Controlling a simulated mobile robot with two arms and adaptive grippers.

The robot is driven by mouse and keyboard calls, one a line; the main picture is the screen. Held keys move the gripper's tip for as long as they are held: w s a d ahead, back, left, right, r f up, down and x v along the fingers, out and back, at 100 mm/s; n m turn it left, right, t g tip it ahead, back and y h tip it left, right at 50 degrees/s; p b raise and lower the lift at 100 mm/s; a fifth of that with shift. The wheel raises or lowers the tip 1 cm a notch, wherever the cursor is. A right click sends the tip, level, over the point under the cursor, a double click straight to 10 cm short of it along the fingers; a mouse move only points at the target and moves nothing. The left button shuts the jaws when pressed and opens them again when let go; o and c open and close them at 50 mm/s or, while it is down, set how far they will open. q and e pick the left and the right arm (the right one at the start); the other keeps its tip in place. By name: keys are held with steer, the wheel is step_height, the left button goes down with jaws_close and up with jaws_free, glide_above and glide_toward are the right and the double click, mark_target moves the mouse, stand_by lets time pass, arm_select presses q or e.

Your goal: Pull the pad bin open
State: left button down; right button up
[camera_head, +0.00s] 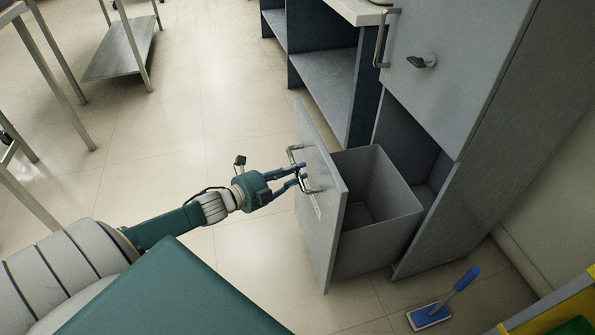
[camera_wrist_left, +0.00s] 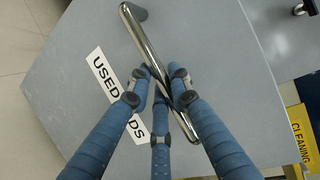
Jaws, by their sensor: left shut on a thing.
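The pad bin (camera_head: 377,240) is a grey tilted-looking box behind a flat grey front panel (camera_head: 325,225). It stands out from the cabinet, and its open top shows an empty-looking inside. A metal bar handle (camera_head: 291,152) is on the panel; it also shows in the left wrist view (camera_wrist_left: 148,45). A white label (camera_wrist_left: 107,75) reading "USED ...DS" is partly hidden by my fingers. My left gripper (camera_head: 301,175) is shut on the handle, with its blue fingers (camera_wrist_left: 166,92) around the bar. My right gripper is not in view.
The tall grey cabinet (camera_head: 480,120) has an upper door with its own handle (camera_head: 381,40). A blue-handled floor tool (camera_head: 432,315) lies right of the bin. A yellow-edged item (camera_head: 555,305) is at lower right. Metal tables stand left; the floor (camera_head: 200,120) between is clear.

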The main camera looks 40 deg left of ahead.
arm_select(q)
steer(key=shift+f, duration=0.1)
steer(key=c, duration=1.6)
jaws_free()
steer(key=v, duration=1.2)
